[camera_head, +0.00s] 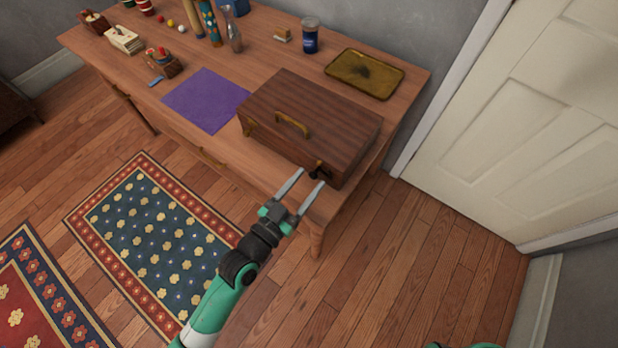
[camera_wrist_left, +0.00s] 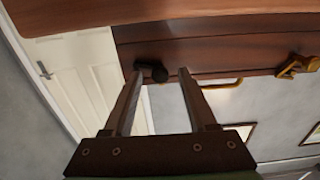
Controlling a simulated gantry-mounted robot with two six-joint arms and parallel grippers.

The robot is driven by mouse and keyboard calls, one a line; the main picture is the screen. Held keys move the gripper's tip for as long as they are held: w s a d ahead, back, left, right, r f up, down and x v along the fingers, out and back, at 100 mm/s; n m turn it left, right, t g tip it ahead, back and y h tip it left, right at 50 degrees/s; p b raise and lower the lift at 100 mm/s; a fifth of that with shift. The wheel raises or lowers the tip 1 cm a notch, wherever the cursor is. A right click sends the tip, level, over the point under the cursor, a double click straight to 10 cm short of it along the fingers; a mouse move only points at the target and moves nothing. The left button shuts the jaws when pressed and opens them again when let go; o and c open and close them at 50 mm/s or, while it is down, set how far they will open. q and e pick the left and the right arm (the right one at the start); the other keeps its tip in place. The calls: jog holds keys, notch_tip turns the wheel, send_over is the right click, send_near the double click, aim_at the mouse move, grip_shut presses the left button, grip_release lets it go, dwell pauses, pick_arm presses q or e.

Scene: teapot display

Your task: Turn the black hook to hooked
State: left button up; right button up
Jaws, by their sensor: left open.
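A brown wooden case (camera_head: 320,115) with a brass handle (camera_head: 292,124) lies on the table. The small black hook (camera_head: 319,171) is on its front face near the right end. My left gripper (camera_head: 311,178) is open at the case's front, with its two fingertips close to the hook. In the left wrist view the black hook (camera_wrist_left: 153,73) shows between the spread fingers (camera_wrist_left: 161,72), nearer the left one. I cannot tell whether a finger touches it. A brass clasp (camera_wrist_left: 297,66) is on the same face. My right gripper is out of view.
The wooden table (camera_head: 405,88) also holds a purple mat (camera_head: 206,99) left of the case and a brass tray (camera_head: 365,74) behind it. A dark jar (camera_head: 310,37) and several small items stand farther back. A white door (camera_head: 520,130) is at the right.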

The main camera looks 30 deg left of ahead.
pick_arm(q)
jog(key=shift+w+d, duration=0.1)
jog(key=shift+w, duration=0.45)
grip_shut()
jog(key=n+p, duration=0.1)
jog(key=n, duration=0.1)
jog(key=shift+r+n, duration=0.1)
jog(key=shift+n, duration=0.3)
jog(key=n+p, duration=0.1)
jog(key=n, duration=0.2)
jog(key=shift+n, duration=0.3)
jog(key=n+p, duration=0.1)
jog(key=n, duration=0.2)
jog(key=shift+n+p, duration=0.3)
jog(key=shift+n, duration=1.5)
